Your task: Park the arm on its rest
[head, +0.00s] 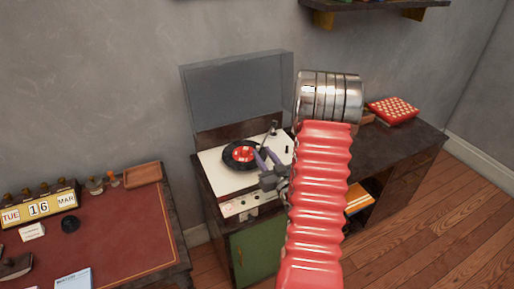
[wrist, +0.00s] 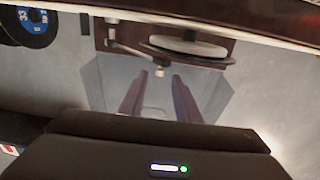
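My gripper (head: 267,158) is in front of and above the record player (head: 218,162), with its purple fingers pointing toward the player. In the wrist view my gripper (wrist: 158,88) has its two fingers apart with nothing held between them. The record player, with a black record with a red label (head: 241,154), also shows upside down at the top of the wrist view (wrist: 205,55). My red ribbed arm covers part of the cabinet in the head view. I cannot make out the arm's rest in either view.
The player's grey lid (head: 238,90) stands open against the wall. A desk (head: 125,230) with a calendar (head: 39,207) and small items stands at the left. A dark cabinet top (head: 405,140) with a red patterned box (head: 392,110) is at the right. A shelf (head: 375,6) hangs above.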

